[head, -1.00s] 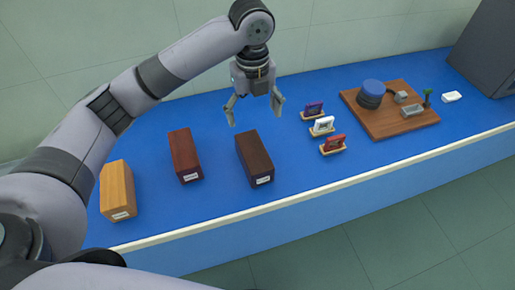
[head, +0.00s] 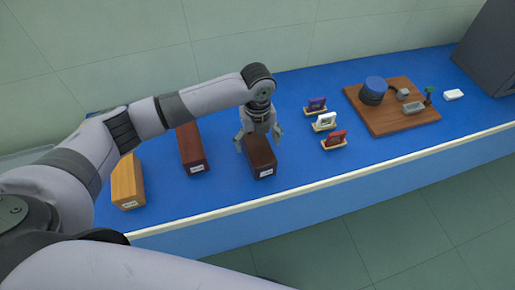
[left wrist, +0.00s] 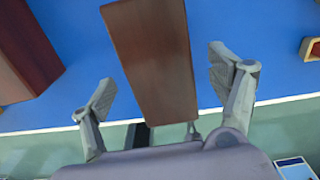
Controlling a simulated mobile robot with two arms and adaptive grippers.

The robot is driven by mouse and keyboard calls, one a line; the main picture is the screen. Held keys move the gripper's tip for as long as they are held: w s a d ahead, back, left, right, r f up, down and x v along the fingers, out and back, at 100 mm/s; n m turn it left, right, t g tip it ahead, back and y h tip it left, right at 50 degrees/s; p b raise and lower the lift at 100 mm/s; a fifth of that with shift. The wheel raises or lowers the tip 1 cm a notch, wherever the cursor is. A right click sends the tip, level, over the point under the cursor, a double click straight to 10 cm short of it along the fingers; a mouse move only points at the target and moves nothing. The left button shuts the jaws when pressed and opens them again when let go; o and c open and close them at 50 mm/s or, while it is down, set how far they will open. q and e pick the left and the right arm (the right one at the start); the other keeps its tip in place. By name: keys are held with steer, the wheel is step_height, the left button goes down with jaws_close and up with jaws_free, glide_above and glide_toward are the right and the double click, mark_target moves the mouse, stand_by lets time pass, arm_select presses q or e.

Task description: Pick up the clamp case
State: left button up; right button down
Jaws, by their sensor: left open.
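Three long wooden cases with small white labels stand on the blue bench; the labels are too small to read, so I cannot tell by them which is the clamp case. The dark brown case (head: 262,161) is on the right, a reddish-brown case (head: 192,150) in the middle, and a yellow case (head: 127,182) on the left. My left gripper (head: 259,142) is open over the dark brown case. In the left wrist view this case (left wrist: 155,50) lies between the spread fingers, with a visible gap on each side. My right gripper is not in view.
Right of the dark case stand three small cards on holders: purple (head: 316,104), white (head: 324,121) and red (head: 334,139). Farther right are a wooden board (head: 400,122) with a blue-topped device, a small white object (head: 453,94) and a grey cabinet (head: 489,50).

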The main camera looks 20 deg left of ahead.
mark_target(258, 144)
arm_select(q)
steer(key=shift+f+p, duration=0.3)
steer(key=shift+f, duration=1.45)
steer(key=c, duration=1.5)
steer(key=shift+r, duration=0.1)
